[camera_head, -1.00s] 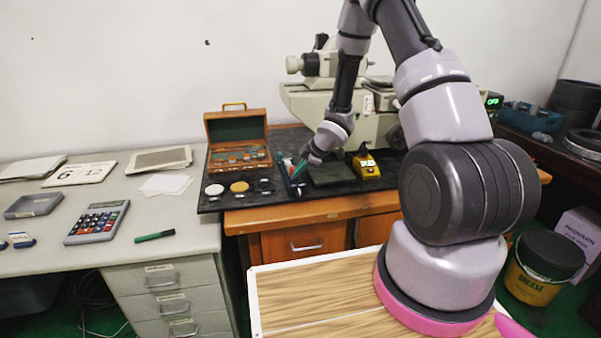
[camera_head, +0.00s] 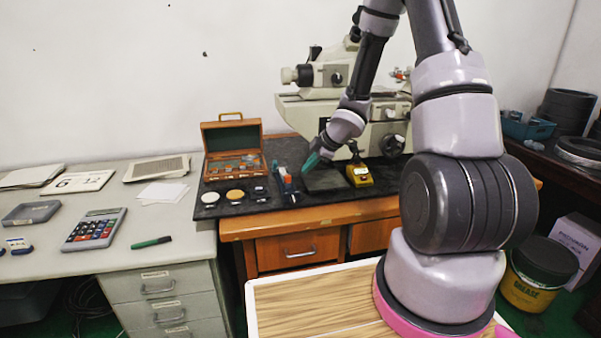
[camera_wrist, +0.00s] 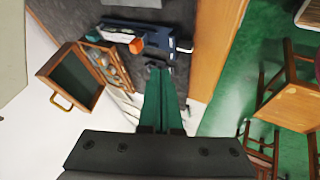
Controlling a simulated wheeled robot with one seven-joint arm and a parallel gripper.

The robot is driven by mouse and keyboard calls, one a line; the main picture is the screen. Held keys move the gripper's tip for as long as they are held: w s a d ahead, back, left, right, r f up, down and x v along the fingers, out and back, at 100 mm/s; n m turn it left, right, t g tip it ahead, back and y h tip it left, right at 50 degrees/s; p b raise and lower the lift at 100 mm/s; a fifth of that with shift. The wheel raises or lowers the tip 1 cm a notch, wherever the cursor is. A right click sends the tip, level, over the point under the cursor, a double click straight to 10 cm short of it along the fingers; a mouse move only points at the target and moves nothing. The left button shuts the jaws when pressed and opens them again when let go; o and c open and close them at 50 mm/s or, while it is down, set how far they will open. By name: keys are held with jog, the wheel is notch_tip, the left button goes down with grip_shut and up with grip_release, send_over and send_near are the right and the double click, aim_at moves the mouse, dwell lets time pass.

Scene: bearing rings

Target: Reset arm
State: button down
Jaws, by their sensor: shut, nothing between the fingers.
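My gripper (camera_head: 309,162) hangs over the dark mat on the wooden bench in the head view, its teal fingers pointing down and left. In the wrist view its long teal fingers (camera_wrist: 160,72) lie together with nothing between them. My arm comes down from the upper right of the head view. The small blue holder (camera_head: 286,182) on the mat stands just left of the fingertips. The same blue holder (camera_wrist: 165,40) shows beyond the fingertips in the wrist view, with an orange part on it.
An open wooden case (camera_head: 232,148) and several discs lie left on the mat. A yellow device (camera_head: 360,174) stands right of the gripper, with a large beige instrument (camera_head: 340,108) behind. A calculator (camera_head: 95,229) and green marker (camera_head: 151,243) lie on the left desk.

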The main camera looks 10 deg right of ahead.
jog(key=s+d+r+m+t+h, duration=0.1)
jog(key=s+d+r+m+h, duration=0.15)
jog(key=r, duration=0.45)
jog(key=s+d+r+m+h, duration=0.1)
jog(key=d+r+m, duration=0.25)
jog(key=r, duration=0.35)
jog(key=s+d+r+m+t+h, duration=0.1)
jog(key=s+d+r+m+h, duration=0.2)
jog(key=r, duration=0.4)
jog(key=s+a+r+m+y, duration=0.2)
jog(key=s+r+m, duration=0.4)
jog(key=s, duration=0.4)
jog(key=s+a+r+m+y, duration=0.2)
jog(key=s+a+r+m, duration=0.2)
jog(key=s, duration=0.6)
notch_tip(320, 180, up, 2)
jog(key=shift+s+a+r+m+g, duration=0.15)
jog(key=shift+s+m+g, duration=0.25)
jog(key=shift+m, duration=0.6)
